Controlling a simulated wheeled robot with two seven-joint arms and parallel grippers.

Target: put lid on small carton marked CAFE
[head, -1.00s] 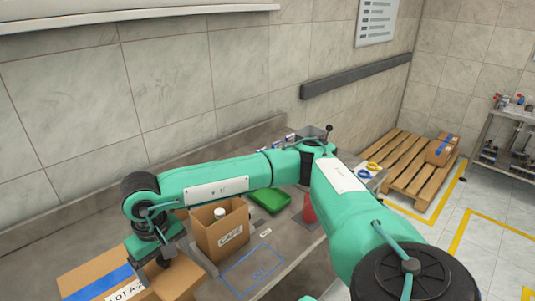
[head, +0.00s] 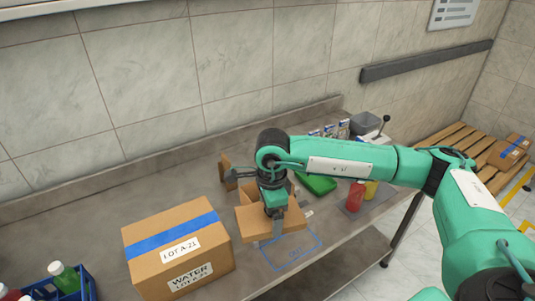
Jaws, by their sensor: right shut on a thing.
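My right gripper (head: 275,211) points down and is shut on a brown cardboard lid (head: 250,225). The lid is at the spot behind the blue floor-marked rectangle, where the small open carton stood. The lid and gripper hide most of that carton, and its CAFE mark is not visible now. I cannot tell whether the lid touches the carton's rim or sits level on it. My left gripper is out of view.
A large taped carton marked WATER (head: 180,260) stands to the left on the bench (head: 110,205). A blue crate with bottles (head: 85,283) is at lower left. A brown upright block (head: 226,170) stands behind. A green tray (head: 318,184) and red bottle (head: 355,196) are right.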

